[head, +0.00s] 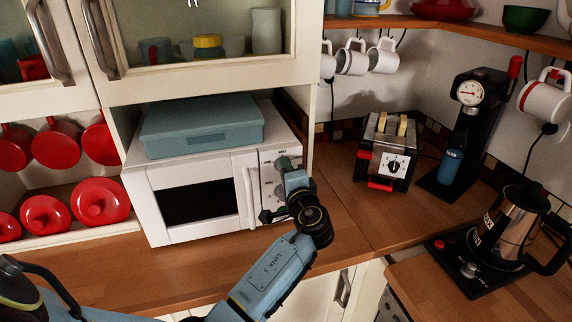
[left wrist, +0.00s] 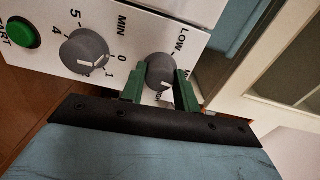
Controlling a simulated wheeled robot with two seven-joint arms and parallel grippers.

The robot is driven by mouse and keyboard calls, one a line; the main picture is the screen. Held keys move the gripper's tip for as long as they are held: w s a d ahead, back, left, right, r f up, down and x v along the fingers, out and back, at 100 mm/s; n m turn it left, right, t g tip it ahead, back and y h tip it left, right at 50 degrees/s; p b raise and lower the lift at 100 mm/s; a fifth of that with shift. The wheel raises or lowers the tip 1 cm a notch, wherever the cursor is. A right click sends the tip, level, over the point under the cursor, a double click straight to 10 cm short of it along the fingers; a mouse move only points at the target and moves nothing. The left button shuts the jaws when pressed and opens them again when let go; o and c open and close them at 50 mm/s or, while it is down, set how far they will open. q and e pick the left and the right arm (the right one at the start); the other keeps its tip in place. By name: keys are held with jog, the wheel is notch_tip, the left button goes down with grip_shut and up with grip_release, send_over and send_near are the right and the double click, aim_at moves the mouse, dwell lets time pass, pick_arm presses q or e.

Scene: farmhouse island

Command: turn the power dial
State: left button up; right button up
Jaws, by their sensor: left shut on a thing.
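The white microwave (head: 158,185) stands on the wooden counter, with its control panel at its right side. The grey power dial (left wrist: 160,73) is the upper knob of the panel, by the "LOW" print. My left gripper (left wrist: 160,85) has its two green fingers on either side of this dial, shut on it. The dial's pale mark points toward the gripper's palm in the left wrist view. In the head view my left gripper (head: 286,164) is at the upper part of the panel and hides most of the dial. My right gripper is not in view.
A second grey dial (left wrist: 84,52) with minute numbers and a green start button (left wrist: 22,33) are on the same panel. A blue box (head: 204,130) lies on the microwave. A toaster (head: 388,155), a coffee maker (head: 468,125) and a kettle (head: 507,225) stand to the right.

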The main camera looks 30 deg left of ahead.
pick_arm(q)
jog(key=shift+m+p, duration=3.7)
jog(key=shift+m, duration=2.6)
jog(key=o, duration=1)
jog(key=shift+c, duration=0.2)
jog(key=shift+d, duration=0.1)
